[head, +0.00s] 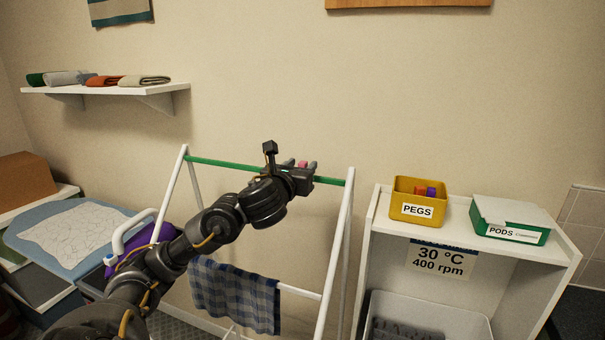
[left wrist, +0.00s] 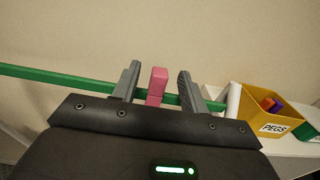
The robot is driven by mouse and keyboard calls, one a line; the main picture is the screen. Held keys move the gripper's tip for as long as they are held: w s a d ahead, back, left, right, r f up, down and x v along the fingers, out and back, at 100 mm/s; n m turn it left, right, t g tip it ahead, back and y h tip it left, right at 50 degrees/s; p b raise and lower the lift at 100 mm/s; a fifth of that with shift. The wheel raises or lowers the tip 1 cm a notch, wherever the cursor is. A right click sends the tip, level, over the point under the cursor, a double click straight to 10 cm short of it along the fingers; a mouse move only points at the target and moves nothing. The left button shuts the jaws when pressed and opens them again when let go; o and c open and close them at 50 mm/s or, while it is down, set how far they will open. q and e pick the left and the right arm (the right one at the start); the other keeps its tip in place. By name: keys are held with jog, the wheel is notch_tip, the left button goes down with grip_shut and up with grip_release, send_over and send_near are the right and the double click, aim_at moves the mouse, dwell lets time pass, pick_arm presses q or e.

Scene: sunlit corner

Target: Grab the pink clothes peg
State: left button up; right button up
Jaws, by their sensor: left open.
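The pink clothes peg (left wrist: 156,86) stands upright on the green rail (left wrist: 60,78) of the drying rack. In the left wrist view it is between the two fingers of my left gripper (left wrist: 158,88), with a gap on each side. The fingers are open. In the head view, my left gripper (head: 308,166) is at the rail's right half, and only the top of the pink peg (head: 303,163) shows beside the fingers. The green rail (head: 225,163) also shows there to the left of my arm. My right gripper is not in view.
A yellow box marked PEGS (head: 417,210) holds some pegs, beside a green PODS box (head: 512,234) on a white shelf unit (head: 380,228). A checked cloth (head: 235,295) hangs low on the rack. An ironing board (head: 75,235) and purple iron (head: 150,240) are at left.

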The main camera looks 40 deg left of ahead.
aim_at(301, 165)
pick_arm(q)
jog(key=x, duration=0.3)
jog(key=shift+w+a, duration=0.1)
jog(key=shift+w, duration=0.3)
jog(key=shift+s, duration=0.1)
grip_shut()
notch_tip(301, 165, up, 10)
jog(key=p, duration=0.7)
